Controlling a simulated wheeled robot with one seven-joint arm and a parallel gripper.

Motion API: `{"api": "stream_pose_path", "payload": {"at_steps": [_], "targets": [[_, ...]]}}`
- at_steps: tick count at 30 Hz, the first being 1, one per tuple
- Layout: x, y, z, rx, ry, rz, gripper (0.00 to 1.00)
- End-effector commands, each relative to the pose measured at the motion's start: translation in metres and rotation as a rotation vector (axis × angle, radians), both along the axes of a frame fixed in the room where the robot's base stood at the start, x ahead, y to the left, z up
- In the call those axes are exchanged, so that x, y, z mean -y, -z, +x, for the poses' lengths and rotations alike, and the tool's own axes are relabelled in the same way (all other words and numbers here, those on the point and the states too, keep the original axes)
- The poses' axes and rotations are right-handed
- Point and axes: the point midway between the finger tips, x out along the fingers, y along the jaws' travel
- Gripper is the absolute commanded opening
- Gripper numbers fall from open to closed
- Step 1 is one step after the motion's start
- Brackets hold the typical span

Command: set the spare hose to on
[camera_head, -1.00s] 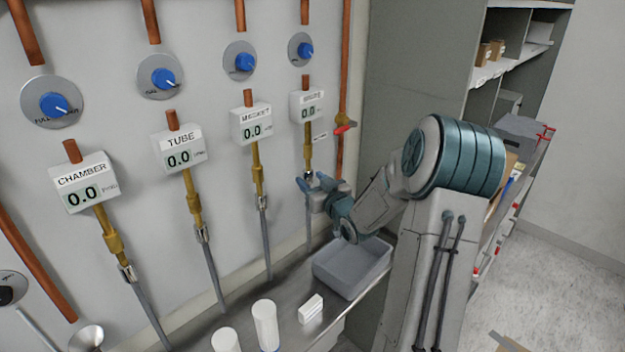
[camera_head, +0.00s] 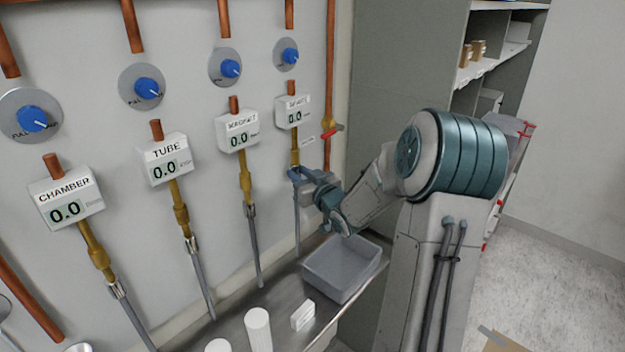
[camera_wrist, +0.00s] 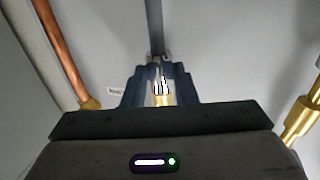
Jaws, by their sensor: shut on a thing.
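The spare line is the rightmost one on the wall, under a small meter (camera_head: 293,112) that reads 0.0; its label is hard to read. A brass fitting (camera_head: 295,150) runs down from the meter to a grey hose (camera_head: 297,215). My gripper (camera_head: 298,174) is at the joint between them and hides the coupling in the head view. In the wrist view my gripper (camera_wrist: 160,85) is shut on the silver and brass coupling (camera_wrist: 161,88), and the grey hose (camera_wrist: 154,28) runs away from it. The blue knob (camera_head: 289,55) sits above the meter.
The magnet (camera_head: 238,132), tube (camera_head: 165,158) and chamber (camera_head: 66,196) meters hang to the left with their own hoses. A red-handled valve (camera_head: 330,133) is on the copper pipe close by on the right. A grey bin (camera_head: 343,270) stands on the bench below.

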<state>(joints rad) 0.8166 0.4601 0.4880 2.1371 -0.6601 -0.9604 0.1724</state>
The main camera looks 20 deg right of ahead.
Motion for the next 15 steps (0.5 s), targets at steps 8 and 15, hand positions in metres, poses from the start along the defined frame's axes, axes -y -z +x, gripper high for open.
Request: {"api": "stream_pose_path", "payload": {"at_steps": [8,15], "targets": [[-0.0003,-0.0066,0.0020,0.015,0.001,0.000,0.36],[0.0004,-0.0046,0.0013,0.011,0.001,0.000,0.47]]}}
